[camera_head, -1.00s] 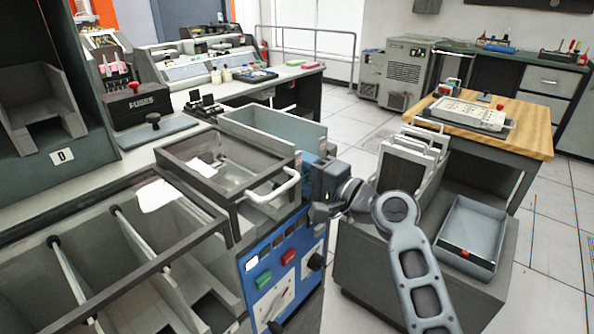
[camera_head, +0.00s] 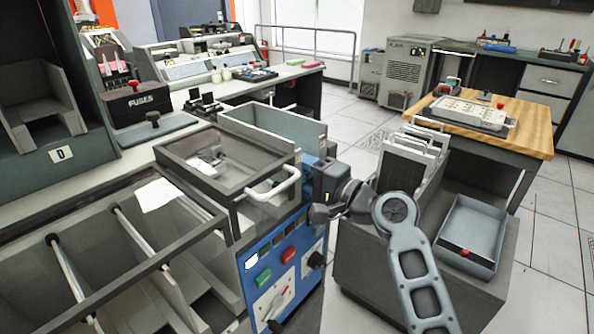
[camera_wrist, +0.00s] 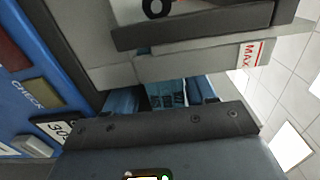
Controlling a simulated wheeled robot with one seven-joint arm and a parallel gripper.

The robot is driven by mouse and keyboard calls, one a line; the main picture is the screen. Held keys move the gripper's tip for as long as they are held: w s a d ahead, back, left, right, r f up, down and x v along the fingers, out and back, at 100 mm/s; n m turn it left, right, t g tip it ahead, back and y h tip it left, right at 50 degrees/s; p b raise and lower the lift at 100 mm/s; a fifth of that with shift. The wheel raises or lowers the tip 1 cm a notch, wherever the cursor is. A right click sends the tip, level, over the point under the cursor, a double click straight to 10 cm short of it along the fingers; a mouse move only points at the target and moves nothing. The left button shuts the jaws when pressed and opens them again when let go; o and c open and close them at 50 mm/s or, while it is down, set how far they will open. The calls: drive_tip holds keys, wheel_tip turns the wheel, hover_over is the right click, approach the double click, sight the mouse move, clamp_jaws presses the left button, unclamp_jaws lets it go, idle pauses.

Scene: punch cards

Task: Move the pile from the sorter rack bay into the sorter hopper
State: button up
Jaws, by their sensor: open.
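The sorter has a blue control panel (camera_head: 283,275) and bins with rods at the lower left. A grey hopper-like box (camera_head: 262,128) stands on its top, beside a dark-framed tray (camera_head: 215,165). My gripper (camera_head: 309,168) is at the right side of these, close against the sorter's corner. In the wrist view its blue fingers (camera_wrist: 165,95) are open below a grey wall with a MAX label (camera_wrist: 250,53). Pale blue surfaces with dark marks show between the fingers; I cannot tell whether they are cards. A white sheet (camera_head: 156,195) lies at the bins' back edge. No pile is clearly visible.
A D-labelled cabinet (camera_head: 60,154) stands at far left. Floor is clear at the far right.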

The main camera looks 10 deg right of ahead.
drive_tip(key=shift+v, duration=1.3)
drive_tip(key=p+v, duration=0.1)
drive_tip(key=v, duration=0.6)
drive_tip(key=shift+r, duration=0.15)
drive_tip(key=s+d+f+n+h, duration=0.15)
drive_tip(key=s+f+h, duration=0.25)
drive_tip(key=s+f, duration=0.55)
drive_tip(key=s+d+f+h, duration=0.2)
drive_tip(key=s+f+h, duration=0.3)
drive_tip(key=s, duration=0.7)
drive_tip(key=s+r+n, duration=0.4)
drive_tip(key=s, duration=0.7)
drive_tip(key=s+r+n+h, duration=0.1)
drive_tip(key=s+r+n, duration=0.3)
drive_tip(key=s, duration=0.7)
drive_tip(key=shift+s+a+r+n+h, duration=0.3)
drive_tip(key=shift+s+a+r+n, duration=0.1)
drive_tip(key=shift+n, duration=0.25)
